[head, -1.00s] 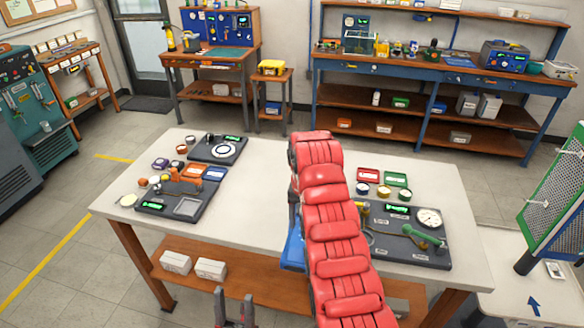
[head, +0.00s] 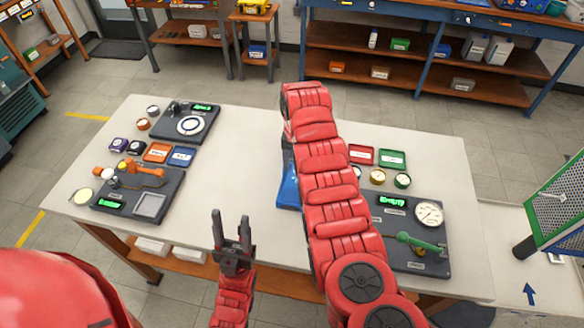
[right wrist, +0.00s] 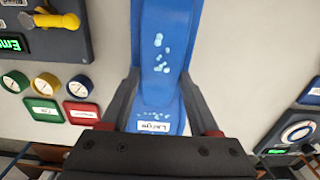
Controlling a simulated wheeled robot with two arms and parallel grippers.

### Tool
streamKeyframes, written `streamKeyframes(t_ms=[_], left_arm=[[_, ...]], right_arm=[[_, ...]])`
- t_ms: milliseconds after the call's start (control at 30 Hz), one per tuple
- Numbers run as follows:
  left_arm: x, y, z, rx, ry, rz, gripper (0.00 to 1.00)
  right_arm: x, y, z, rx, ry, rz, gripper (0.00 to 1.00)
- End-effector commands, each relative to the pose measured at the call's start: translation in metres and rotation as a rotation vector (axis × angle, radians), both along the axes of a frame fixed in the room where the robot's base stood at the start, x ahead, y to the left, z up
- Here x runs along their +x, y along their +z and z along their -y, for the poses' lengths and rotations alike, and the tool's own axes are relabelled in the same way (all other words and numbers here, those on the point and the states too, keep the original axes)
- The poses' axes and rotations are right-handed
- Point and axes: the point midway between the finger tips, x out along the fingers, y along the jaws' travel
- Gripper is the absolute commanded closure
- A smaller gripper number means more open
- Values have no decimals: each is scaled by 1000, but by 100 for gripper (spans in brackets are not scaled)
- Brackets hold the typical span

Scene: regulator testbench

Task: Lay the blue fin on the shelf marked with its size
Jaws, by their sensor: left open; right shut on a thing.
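The blue fin (head: 288,187) shows partly behind my right arm in the head view, over the middle of the white table (head: 250,130). In the right wrist view the blue fin (right wrist: 160,45) runs between the two fingers of my right gripper (right wrist: 160,82), which is shut on it. It has pale spots and a white label (right wrist: 153,127) that seems to read "Large". In the head view my right gripper is hidden by its arm. My left gripper (head: 232,226) is open and empty near the table's front edge, apart from the fin. I cannot make out a size-marked shelf.
Dark test units (head: 140,205) stand on the table's left, and one with a dial and green lever (head: 425,262) on its right. Small coloured trays (head: 392,159) and gauges lie nearby. A lower shelf (head: 185,268) holds white boxes. A blue-framed bench (head: 440,65) stands behind.

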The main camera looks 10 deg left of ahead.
Motion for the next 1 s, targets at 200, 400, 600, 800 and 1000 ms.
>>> streamKeyframes(t_ms=[200, 400, 600, 800, 1000], left_arm=[[0, 9, 0, 0, 0, 0, 50], [0, 10, 0, 0, 0, 0, 50], [0, 10, 0, 0, 0, 0, 50], [0, 6, 0, 0, 0, 0, 50], [0, 8, 0, 0, 0, 0, 50]], right_arm=[[0, -18, 0, 0, 0, 0, 100], [0, -43, 0, 1, -2, -2, 100], [1, -48, 0, 1, -1, 2, 100], [1, -52, 0, 1, -1, 2, 100], [1, -51, 0, 0, 0, 1, 8]])
